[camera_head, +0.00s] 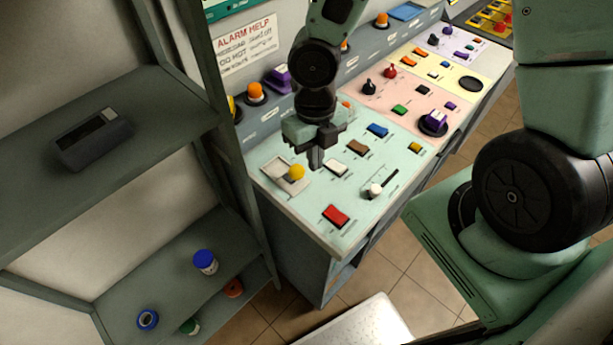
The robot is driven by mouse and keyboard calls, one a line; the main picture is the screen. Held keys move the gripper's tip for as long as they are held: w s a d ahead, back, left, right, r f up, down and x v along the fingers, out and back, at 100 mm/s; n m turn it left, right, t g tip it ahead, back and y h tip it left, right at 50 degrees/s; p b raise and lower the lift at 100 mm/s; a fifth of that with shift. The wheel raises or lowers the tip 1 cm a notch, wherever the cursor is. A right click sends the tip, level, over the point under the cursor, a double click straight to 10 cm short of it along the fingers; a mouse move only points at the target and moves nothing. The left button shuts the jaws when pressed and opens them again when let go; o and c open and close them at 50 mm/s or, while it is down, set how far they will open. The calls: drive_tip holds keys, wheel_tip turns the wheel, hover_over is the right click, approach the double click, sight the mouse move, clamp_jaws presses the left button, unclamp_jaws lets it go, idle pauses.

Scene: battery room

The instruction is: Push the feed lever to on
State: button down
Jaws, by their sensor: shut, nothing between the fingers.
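My gripper (316,160) is shut and empty, pointing down over the near end of the pale green console panel (300,215). A yellow ball knob (297,172) on a light rectangular plate (278,169) is just left of and below the fingertips in the picture. It looks like a lever; whether the fingers touch it cannot be told. A white knob (375,190) sits at the lower left end of a dark slot (388,180), to the right of my gripper. The labels are too small to read, so I cannot tell which is the feed lever.
Near the gripper are a white button (336,167), a red button (336,215), a brown switch (357,147) and a blue switch (377,130). A purple knob (434,121) stands farther right. A grey shelf rack (180,122) is close on the left.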

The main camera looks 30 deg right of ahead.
sight(293, 175)
drive_tip(key=f, duration=0.3)
drive_tip(key=f+b, duration=0.1)
drive_tip(key=f, duration=0.2)
drive_tip(key=s+f+b, duration=0.1)
drive_tip(key=f, duration=0.2)
drive_tip(key=shift+a+f, duration=0.2)
drive_tip(key=shift+f, duration=0.15)
drive_tip(key=shift+w+r+p, duration=0.35)
drive_tip(key=shift+w+p, duration=0.3)
drive_tip(key=shift+w, duration=0.2)
drive_tip(key=shift+w+a+p, duration=0.2)
drive_tip(key=shift+w+p, duration=0.3)
drive_tip(key=shift+w, duration=0.55)
drive_tip(key=shift+w+a+r, duration=0.1)
drive_tip(key=shift+r, duration=0.05)
